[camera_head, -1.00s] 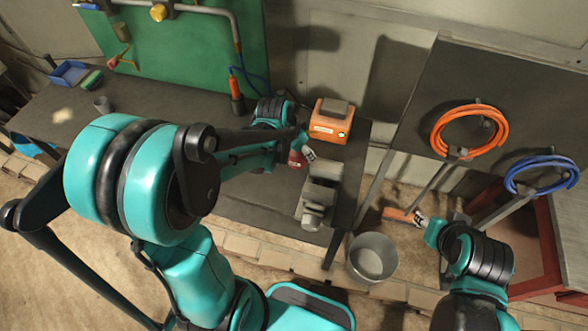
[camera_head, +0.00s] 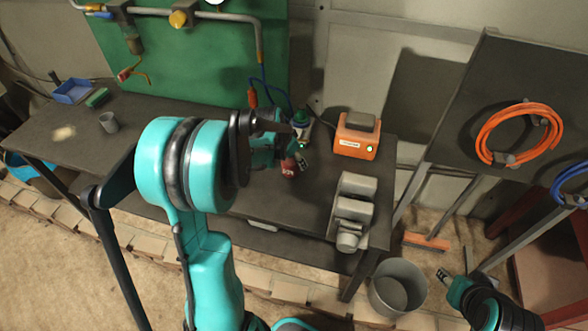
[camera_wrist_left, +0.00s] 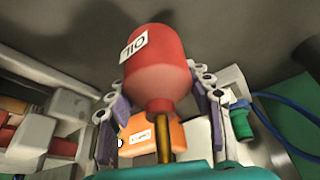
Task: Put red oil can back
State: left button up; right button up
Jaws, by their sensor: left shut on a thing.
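The red oil can (camera_head: 289,168) shows in the head view over the dark bench (camera_head: 285,205), left of the grey vise. My left gripper (camera_head: 296,155) is shut on it. In the left wrist view the red can (camera_wrist_left: 160,62), with a white OIL label, sits between the two fingers (camera_wrist_left: 160,100), its brass spout pointing down the picture. I cannot tell whether the can touches the bench. My right gripper (camera_head: 445,275) is low at the right, apart from the can, and too small to read.
An orange box (camera_head: 356,140) and the grey vise (camera_head: 351,210) stand right of the can. A green-and-white device (camera_head: 303,122) is behind it. A grey bucket (camera_head: 397,288) and an orange broom head (camera_head: 427,241) are on the floor.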

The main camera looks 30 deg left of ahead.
aim_at(294, 166)
pick_arm(q)
notch_tip(294, 166, down, 3)
jog(key=shift+r+b, duration=0.15)
jog(key=shift+b, duration=0.3)
jog(key=shift+f, duration=0.3)
jog(key=shift+f, duration=0.15)
jog(key=o, duration=1.4)
